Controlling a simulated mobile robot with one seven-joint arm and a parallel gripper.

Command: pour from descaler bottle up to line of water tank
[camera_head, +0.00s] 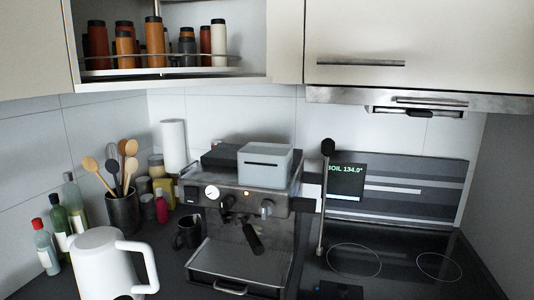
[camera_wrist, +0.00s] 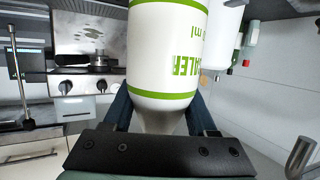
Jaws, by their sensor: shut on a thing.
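The water tank (camera_head: 265,165) is a pale grey box on top of the espresso machine (camera_head: 240,225) in the head view, with a short dark line across its upper front. Its inside and any liquid level cannot be seen. In the wrist view, the descaler bottle (camera_wrist: 166,50) is white with green bands and partly visible green lettering. My gripper (camera_wrist: 162,108) is shut on this bottle, with a dark finger on either side. Neither the gripper nor the held bottle shows in the head view.
A white kettle (camera_head: 98,262), several bottles and a utensil holder (camera_head: 122,212) stand left of the machine. A dark upright rod (camera_head: 323,200) and a hob (camera_head: 395,275) are to its right. An open shelf (camera_head: 160,70) and a closed cabinet (camera_head: 415,45) hang above.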

